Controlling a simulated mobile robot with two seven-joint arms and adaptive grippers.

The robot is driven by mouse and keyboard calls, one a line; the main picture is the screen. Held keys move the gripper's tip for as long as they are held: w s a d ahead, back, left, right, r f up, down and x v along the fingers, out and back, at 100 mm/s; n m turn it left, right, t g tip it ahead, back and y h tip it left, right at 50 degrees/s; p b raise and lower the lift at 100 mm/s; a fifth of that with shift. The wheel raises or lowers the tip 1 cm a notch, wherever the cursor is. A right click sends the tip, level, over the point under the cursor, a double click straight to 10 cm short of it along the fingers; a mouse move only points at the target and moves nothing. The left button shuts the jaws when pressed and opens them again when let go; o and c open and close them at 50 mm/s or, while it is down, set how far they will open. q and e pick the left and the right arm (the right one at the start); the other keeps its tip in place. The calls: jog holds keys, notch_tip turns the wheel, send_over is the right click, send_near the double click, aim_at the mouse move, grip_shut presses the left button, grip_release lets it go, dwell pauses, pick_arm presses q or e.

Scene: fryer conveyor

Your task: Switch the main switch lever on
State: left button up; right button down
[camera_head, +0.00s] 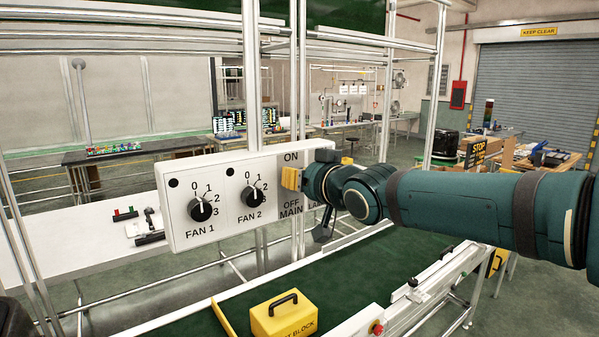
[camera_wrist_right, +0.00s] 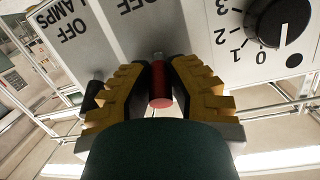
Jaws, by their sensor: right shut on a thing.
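The main switch lever (camera_wrist_right: 160,82) has a red, rounded grip, and it shows in the right wrist view between the yellow, ridged fingers of my right gripper (camera_head: 296,178). The fingers are shut on it from both sides. In the head view my gripper and wrist hide the lever. The white switch panel (camera_head: 178,225) carries ON above and OFF above MAIN below, and the gripper sits between these labels. I cannot tell the lever's exact angle. My left gripper is not in view.
The FAN 1 dial (camera_head: 202,209) and FAN 2 dial (camera_head: 255,196) are left of my gripper. A black lever (camera_wrist_right: 93,94) is close beside one finger. A yellow block (camera_head: 284,317) with a black handle rests on the green conveyor (camera_head: 345,265). Metal posts (camera_head: 250,70) stand behind the panel.

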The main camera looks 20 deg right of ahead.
jog(key=shift+r, duration=0.15)
jog(key=c, duration=0.9)
grip_release()
jog(key=shift+o, duration=0.2)
jog(key=v, duration=1.2)
jog(key=shift+a+f, duration=0.1)
jog(key=shift+f, duration=0.1)
